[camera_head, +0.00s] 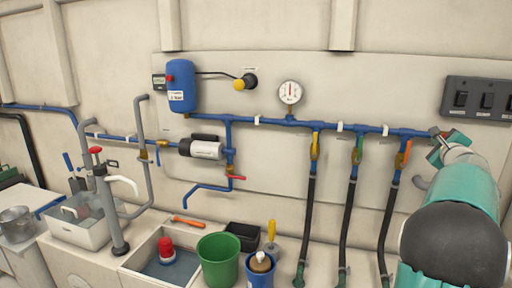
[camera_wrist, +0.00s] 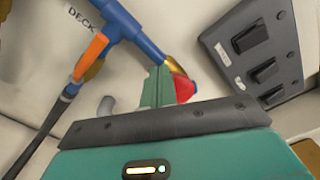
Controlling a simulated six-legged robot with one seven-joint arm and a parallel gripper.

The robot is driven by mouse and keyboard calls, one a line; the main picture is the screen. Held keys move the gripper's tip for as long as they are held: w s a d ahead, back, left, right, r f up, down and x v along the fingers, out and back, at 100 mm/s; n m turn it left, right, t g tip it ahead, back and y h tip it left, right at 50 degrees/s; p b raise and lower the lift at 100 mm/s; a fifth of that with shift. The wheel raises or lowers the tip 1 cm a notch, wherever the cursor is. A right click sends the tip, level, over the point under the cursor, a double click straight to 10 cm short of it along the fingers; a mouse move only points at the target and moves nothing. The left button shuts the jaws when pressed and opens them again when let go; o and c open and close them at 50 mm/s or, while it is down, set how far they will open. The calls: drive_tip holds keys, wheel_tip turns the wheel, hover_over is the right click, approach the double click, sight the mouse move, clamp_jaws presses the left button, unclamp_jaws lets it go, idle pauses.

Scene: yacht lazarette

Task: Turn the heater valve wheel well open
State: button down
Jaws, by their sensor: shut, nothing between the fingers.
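My gripper (camera_head: 447,143) is at the right end of the blue pipe. In the wrist view its green fingers (camera_wrist: 157,88) are shut with nothing between them. A red rounded part (camera_wrist: 184,89) sits on a brass fitting (camera_wrist: 176,66) at the pipe's end, just right of the fingertips. It looks like a small valve wheel, partly hidden behind my gripper; I cannot tell if it touches the fingers. No heater label is readable, and how far the wheel is turned does not show.
An orange lever (camera_wrist: 92,56) hangs near a "DECK" label, left of my fingers. A black switch panel (camera_head: 482,97) is on the wall to the right. Several hoses drop from the blue pipe (camera_head: 335,127). A green bucket (camera_head: 218,262) stands below.

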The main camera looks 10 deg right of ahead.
drive_tip(key=shift+s+d+f, duration=0.25)
idle(0.4)
drive_tip(key=v, duration=0.3)
drive_tip(key=a+v, duration=0.1)
drive_tip(key=v, duration=0.1)
drive_tip(key=shift+a+r, duration=0.1)
drive_tip(key=shift+a, duration=0.2)
idle(0.5)
